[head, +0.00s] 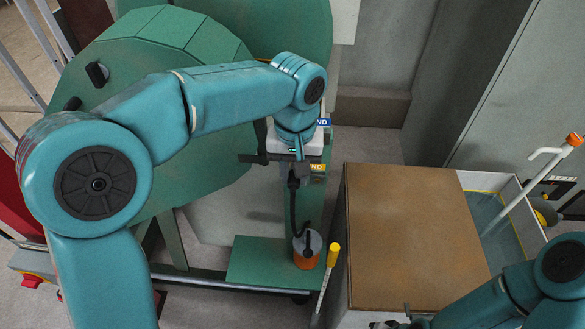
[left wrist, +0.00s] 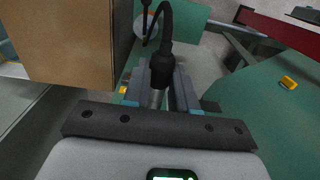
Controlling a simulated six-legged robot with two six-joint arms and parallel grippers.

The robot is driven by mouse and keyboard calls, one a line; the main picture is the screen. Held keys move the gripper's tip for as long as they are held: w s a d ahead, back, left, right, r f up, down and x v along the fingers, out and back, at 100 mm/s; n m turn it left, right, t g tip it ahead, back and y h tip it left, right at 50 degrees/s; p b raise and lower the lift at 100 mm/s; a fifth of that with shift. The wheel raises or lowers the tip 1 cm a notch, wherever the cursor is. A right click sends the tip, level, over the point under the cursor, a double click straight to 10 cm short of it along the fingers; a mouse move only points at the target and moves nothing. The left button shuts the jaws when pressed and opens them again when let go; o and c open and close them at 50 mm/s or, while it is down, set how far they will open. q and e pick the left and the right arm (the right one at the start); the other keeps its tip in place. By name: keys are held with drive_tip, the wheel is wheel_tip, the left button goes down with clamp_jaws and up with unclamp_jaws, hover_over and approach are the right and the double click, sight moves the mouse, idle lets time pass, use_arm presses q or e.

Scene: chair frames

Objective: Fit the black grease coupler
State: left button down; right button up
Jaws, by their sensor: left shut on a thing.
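My left gripper (head: 292,170) hangs at the middle of the head view, beside the large green machine. In the left wrist view its jaws (left wrist: 164,84) are shut on the black grease coupler (left wrist: 166,56), a dark cylinder with a bright metal part between the fingers. The coupler (head: 293,182) shows small under the gripper in the head view. Its black hose (head: 294,215) runs down to a grey and orange container (head: 307,250) on a green plate. The fitting that takes the coupler cannot be made out. My right gripper (head: 388,324) is cut off at the bottom edge.
The green machine (head: 165,45) fills the upper left. A brown-topped cabinet (head: 415,230) stands right of the hose. Right of it is a tray (head: 490,215) with a white, orange-tipped rod (head: 530,185). A yellow-handled tool (head: 333,255) stands between container and cabinet.

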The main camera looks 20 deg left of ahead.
use_arm(q)
drive_tip(key=shift+d, duration=0.1)
drive_tip(key=shift+r, duration=0.1)
idle(0.3)
drive_tip(key=shift+w+p, duration=0.15)
drive_tip(key=shift+p, duration=0.15)
drive_tip(key=shift+w, duration=0.2)
drive_tip(key=shift+w+a+p, duration=0.2)
drive_tip(key=shift+w+p, duration=0.35)
drive_tip(key=shift+w+a+p, duration=0.2)
drive_tip(key=shift+w+p, duration=0.3)
drive_tip(key=shift+p, duration=0.05)
drive_tip(key=shift+w, duration=0.2)
drive_tip(key=shift+a, duration=0.1)
